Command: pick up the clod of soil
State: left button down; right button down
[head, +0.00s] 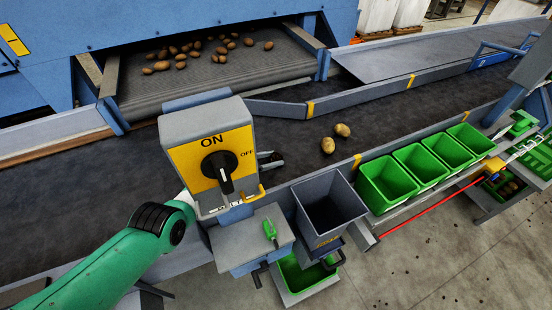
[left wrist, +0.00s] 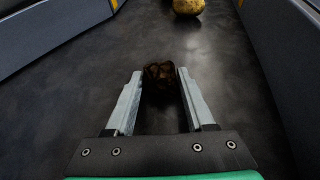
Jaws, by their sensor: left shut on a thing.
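The clod of soil (left wrist: 159,76) is a dark brown, rough lump between the fingertips of my left gripper (left wrist: 160,82) in the left wrist view. The fingers are shut on it, just above or on the dark belt; I cannot tell which. In the head view, my green left arm passes behind the grey switch box, and only a small dark part of the left gripper (head: 270,159) shows at the box's right side. The clod cannot be made out clearly there. My right gripper is not in view.
Two potatoes (head: 335,137) lie on the dark belt (head: 390,115) to the right. The switch box (head: 212,145) with its ON/OFF knob hides part of the arm. A grey bin (head: 325,208) and several green crates (head: 388,183) line the near edge. More potatoes (head: 180,57) lie on the upper feed belt.

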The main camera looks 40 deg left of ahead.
aim_at(272, 157)
pick_arm(q)
notch_tip(272, 157, up, 18)
jog(key=p, duration=1.6)
jog(key=shift+f, duration=0.1)
notch_tip(272, 157, down, 18)
jog(key=b, duration=1.5)
jog(key=shift+r+b, duration=0.25)
jog(key=shift+b, duration=0.1)
jog(key=shift+r, duration=0.15)
